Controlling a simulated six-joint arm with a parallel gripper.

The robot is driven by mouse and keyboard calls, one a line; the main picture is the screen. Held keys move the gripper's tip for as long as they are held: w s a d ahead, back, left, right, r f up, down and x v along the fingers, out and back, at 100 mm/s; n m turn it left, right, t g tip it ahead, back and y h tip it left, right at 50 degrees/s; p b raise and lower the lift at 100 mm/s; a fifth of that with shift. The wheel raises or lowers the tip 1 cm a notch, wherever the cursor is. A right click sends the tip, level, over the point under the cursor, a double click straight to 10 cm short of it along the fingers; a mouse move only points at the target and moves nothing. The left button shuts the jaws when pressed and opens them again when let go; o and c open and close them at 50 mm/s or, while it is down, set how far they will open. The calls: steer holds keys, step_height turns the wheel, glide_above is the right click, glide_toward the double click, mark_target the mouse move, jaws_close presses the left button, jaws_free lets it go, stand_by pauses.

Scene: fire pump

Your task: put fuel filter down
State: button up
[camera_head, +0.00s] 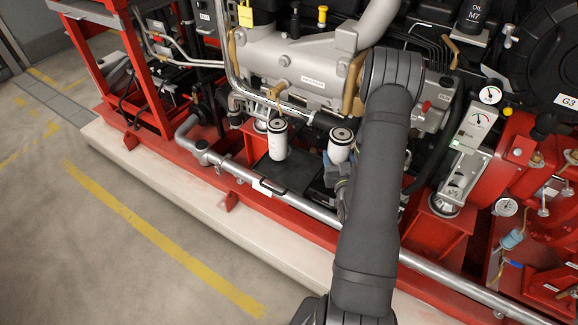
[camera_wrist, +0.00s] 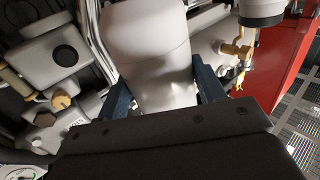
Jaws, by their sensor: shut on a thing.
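A white fuel filter (camera_head: 340,145) with a dark top end is in the middle of the head view, just left of my arm. In the wrist view the held filter (camera_wrist: 150,45) is a large white cylinder between the two blue fingers of my gripper (camera_wrist: 163,86). My gripper is shut on it, with a finger on each side. A second white filter (camera_head: 277,141) with a dark top stands to the left, by the black tray (camera_head: 262,172). My arm hides part of the engine; the held filter's lower end is hard to make out.
The grey engine block (camera_head: 310,72) and its pipes rise right behind the filters. A silver pipe (camera_head: 310,208) runs along the front of the red frame. Gauges (camera_head: 490,95) and red pump parts crowd the right. The floor at left is clear.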

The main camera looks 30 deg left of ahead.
mark_target(330, 149)
steer(key=shift+n+g+y, duration=0.7)
steer(key=shift+y, duration=0.1)
steer(key=s+r, duration=0.3)
steer(key=r, duration=0.1)
steer(key=shift+s+a, duration=0.2)
steer(key=shift+a, duration=0.1)
steer(key=shift+s+a+r, duration=0.1)
steer(key=shift+s+r, duration=0.05)
steer(key=shift+s, duration=0.05)
steer(key=shift+s+a, duration=0.2)
steer(key=shift+a, duration=0.05)
steer(key=shift+s+a+f, duration=0.2)
steer(key=shift+a+f, duration=1.6)
steer(key=shift+a, duration=0.05)
steer(key=shift+s+a+f, duration=0.25)
steer(key=shift+a+f, duration=1.6)
steer(key=shift+s+a+f, duration=0.2)
steer(key=shift+a+f, duration=1.6)
steer(key=shift+a, duration=0.05)
steer(key=shift+f, duration=0.1)
steer(key=o, duration=1.3)
